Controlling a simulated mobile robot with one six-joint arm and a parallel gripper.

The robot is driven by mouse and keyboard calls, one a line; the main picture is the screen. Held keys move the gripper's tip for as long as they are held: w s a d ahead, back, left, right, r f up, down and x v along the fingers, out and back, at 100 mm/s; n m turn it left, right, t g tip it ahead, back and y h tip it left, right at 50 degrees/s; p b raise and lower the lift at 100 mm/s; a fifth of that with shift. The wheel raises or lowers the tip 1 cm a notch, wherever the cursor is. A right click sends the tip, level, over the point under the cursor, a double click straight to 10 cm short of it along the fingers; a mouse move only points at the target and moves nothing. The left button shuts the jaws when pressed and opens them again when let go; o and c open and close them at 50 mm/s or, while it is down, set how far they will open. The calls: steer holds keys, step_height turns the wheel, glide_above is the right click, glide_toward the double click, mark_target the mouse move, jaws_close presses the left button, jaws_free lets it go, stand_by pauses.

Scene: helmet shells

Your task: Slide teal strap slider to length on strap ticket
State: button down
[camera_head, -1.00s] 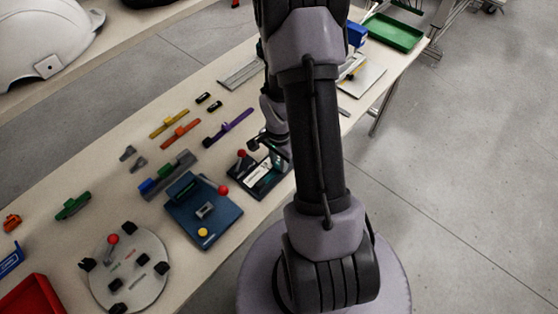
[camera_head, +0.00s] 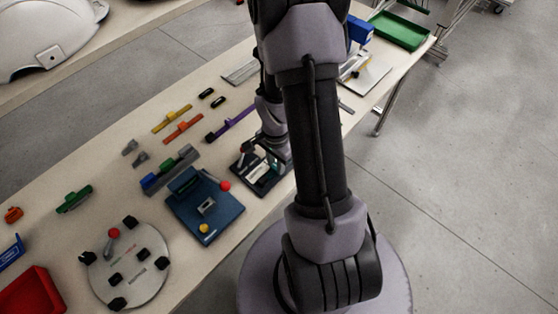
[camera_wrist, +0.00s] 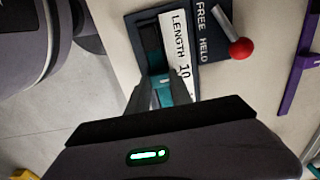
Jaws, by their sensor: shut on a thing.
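The teal strap slider (camera_wrist: 162,94) sits in a dark fixture (camera_wrist: 147,12), on a dark strap track (camera_wrist: 152,40), in the wrist view. My gripper (camera_wrist: 160,88) is shut on the slider, with one finger on each side of it. The white strap ticket (camera_wrist: 178,50) lies right beside the track and reads "LENGTH 10"; its lower end is partly hidden by a finger. In the head view the fixture (camera_head: 244,186) is near the table's front edge, partly covered by my arm.
A lever with a red ball (camera_wrist: 241,48) stands beside the "FREE HELD" label, right of the ticket. A purple strap (camera_wrist: 294,80) lies farther right. In the head view, a blue fixture (camera_head: 225,222) stands just left of the dark one, and a round plate (camera_head: 145,282) farther left.

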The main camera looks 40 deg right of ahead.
mark_target(276, 166)
steer(key=c, duration=1.1)
jaws_free()
step_height(276, 166, up, 17)
steer(key=p, duration=0.6)
steer(key=shift+r, duration=0.2)
steer(key=a+r+n+t+b, duration=0.3)
steer(key=a+r+n+b, duration=0.2)
steer(key=a+r+n, duration=0.5)
steer(key=s+a+r+n+t+b, duration=0.1)
steer(key=s+a, duration=0.1)
steer(key=a, duration=0.1)
steer(key=s+a+n+t+y, duration=0.1)
steer(key=s+a, duration=0.1)
steer(key=a, duration=0.2)
steer(key=s+a+r+y+b, duration=0.1)
steer(key=s+a, duration=0.2)
steer(key=a, duration=0.1)
steer(key=shift+r+n+t+b, duration=0.3)
steer(key=shift+r+n+t, duration=0.05)
steer(key=shift+n+t, duration=0.05)
